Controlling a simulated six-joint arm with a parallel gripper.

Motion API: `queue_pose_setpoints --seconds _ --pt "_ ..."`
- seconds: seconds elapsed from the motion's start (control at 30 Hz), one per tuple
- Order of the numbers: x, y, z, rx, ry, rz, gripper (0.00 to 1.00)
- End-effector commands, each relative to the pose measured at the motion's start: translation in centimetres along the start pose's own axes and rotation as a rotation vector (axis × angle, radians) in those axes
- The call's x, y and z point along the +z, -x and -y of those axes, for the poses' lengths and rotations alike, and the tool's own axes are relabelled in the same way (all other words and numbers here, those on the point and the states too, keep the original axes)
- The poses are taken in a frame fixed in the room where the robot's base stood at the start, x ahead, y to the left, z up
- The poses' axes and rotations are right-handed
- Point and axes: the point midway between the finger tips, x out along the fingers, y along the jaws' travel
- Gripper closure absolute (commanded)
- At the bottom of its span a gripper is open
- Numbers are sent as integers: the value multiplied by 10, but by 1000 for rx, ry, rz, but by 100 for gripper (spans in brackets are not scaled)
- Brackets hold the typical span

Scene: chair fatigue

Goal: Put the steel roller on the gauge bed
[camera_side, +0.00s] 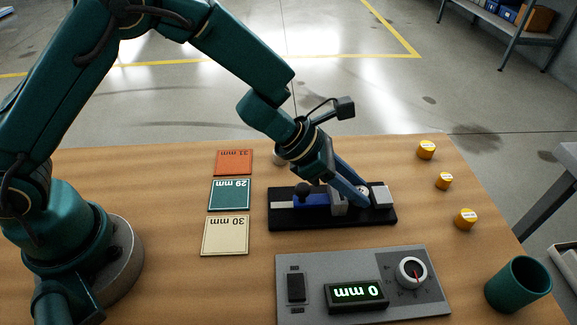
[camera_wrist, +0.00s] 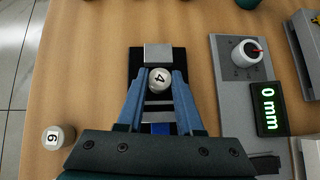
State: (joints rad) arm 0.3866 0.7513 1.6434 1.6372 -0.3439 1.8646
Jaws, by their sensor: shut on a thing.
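My gripper (camera_side: 356,198) is shut on a steel roller marked 4 (camera_wrist: 160,79), with one blue finger on each side of it. The roller is partly visible between the fingers in the side view (camera_side: 364,190). It is at the black gauge bed (camera_side: 283,222), between the bed's steel blocks; I cannot tell whether it touches the bed. The bed also shows in the wrist view (camera_wrist: 135,62), with a blue slide (camera_side: 312,203) at its left part. A second steel roller marked 6 (camera_wrist: 53,137) stands on the table, mostly hidden behind my arm in the side view.
A grey panel (camera_side: 430,275) in front carries a dial (camera_side: 411,272) and a display (camera_side: 357,295) reading 0 mm. Cards marked 31 mm (camera_side: 234,162), 29 mm (camera_side: 230,194) and 30 mm (camera_side: 225,236) lie left. Three yellow pieces (camera_side: 444,181) and a teal cup (camera_side: 518,284) stand right.

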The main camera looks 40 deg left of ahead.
Motion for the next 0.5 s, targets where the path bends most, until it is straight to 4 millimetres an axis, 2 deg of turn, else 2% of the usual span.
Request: queue_pose_setpoints --seconds 0.1,0.13,0.2,0.5 --pt "-2 -2 0 -1 0 0 100" --pt "-2 -2 0 -1 -1 0 57" --pt "-2 -2 0 0 -1 0 35" --pt "-2 -2 0 0 -1 0 35"
